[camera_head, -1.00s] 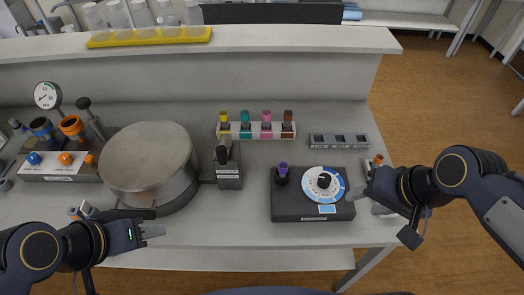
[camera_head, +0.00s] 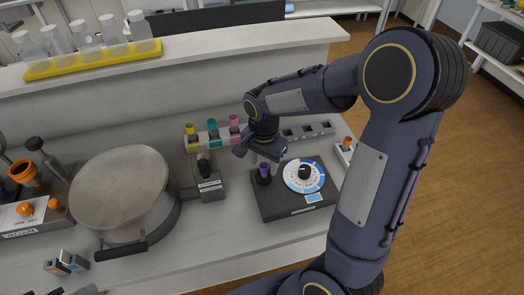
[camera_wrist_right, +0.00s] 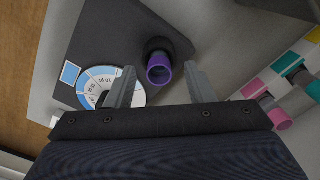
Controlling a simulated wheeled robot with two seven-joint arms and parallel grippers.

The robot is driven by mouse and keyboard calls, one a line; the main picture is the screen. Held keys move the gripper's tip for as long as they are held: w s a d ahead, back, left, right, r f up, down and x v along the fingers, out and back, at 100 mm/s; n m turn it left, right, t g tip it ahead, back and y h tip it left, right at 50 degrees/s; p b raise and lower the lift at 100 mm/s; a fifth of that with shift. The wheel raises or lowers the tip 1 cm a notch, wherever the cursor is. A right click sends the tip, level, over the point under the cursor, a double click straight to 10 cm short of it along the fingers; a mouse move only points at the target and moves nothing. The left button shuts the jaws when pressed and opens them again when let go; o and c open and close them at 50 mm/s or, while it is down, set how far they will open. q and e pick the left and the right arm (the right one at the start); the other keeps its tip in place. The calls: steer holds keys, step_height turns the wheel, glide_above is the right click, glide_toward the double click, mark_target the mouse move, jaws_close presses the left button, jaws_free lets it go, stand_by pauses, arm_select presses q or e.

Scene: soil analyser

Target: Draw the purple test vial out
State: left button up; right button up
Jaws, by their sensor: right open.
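The purple test vial (camera_head: 264,170) stands upright in the left part of a dark analyser block (camera_head: 275,208). In the right wrist view, the vial's purple rim (camera_wrist_right: 159,69) shows from above, between and beyond the fingers. My right gripper (camera_head: 267,158) is open and empty, pointing down just above the vial, with one finger (camera_wrist_right: 125,88) on each side in the wrist view. I cannot tell how far the fingertips are above the vial. Only a sliver of what looks like my left gripper (camera_head: 84,290) shows at the bottom left edge.
A blue and white dial (camera_head: 319,176) with a black knob sits beside the vial on the block. A rack behind holds yellow, teal and pink capped vials (camera_head: 212,129). A grey slotted block (camera_head: 319,130) is partly behind my arm. A round metal pot (camera_head: 115,185) stands left.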

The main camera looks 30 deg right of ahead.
steer(key=shift+f, duration=1.05)
jaws_close()
steer(key=c, duration=0.8)
jaws_free()
steer(key=shift+c, duration=0.2)
jaws_close()
steer(key=shift+r, duration=0.1)
steer(key=shift+r+p, duration=0.6)
steer(key=shift+r, duration=0.1)
